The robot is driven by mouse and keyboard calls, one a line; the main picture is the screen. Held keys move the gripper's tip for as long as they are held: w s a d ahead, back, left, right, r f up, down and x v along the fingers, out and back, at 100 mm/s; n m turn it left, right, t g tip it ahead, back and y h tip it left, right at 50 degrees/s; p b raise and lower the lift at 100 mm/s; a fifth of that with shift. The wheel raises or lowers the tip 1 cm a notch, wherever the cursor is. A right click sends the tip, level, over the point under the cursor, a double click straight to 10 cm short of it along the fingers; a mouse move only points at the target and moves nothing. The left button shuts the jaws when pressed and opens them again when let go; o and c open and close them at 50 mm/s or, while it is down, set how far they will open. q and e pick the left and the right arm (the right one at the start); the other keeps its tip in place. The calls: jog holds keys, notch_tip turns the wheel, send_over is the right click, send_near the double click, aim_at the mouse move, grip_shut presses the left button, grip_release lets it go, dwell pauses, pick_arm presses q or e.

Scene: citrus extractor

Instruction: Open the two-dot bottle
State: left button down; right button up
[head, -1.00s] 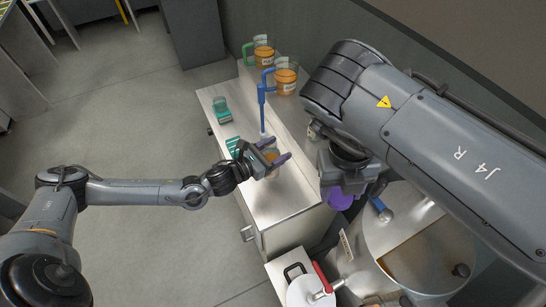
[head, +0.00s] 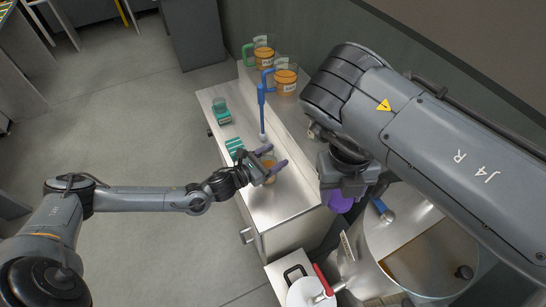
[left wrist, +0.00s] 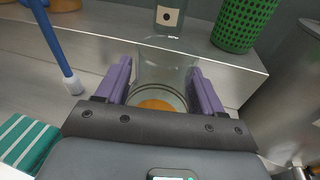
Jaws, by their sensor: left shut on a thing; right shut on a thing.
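My left gripper (head: 269,162) has its purple fingers on either side of a clear glass vessel (left wrist: 160,75) with orange at its bottom, above the steel counter. The vessel's label is not visible. A bottle (left wrist: 169,18) with a pale label bearing one visible dark dot stands behind it in the left wrist view; its top is cut off. My right gripper (head: 342,188) is below my large right arm in the head view. Its fingertips and what it holds are hidden. I cannot make out a two-dot label.
A blue-handled tool (head: 262,112) stands on the counter (head: 285,205). Two orange-filled jugs (head: 286,78) stand behind. A green perforated basket (left wrist: 243,22) shows in the left wrist view.

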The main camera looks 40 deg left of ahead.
pick_arm(q)
jog(key=shift+c, duration=0.7)
grip_release()
jog(key=shift+f, duration=0.1)
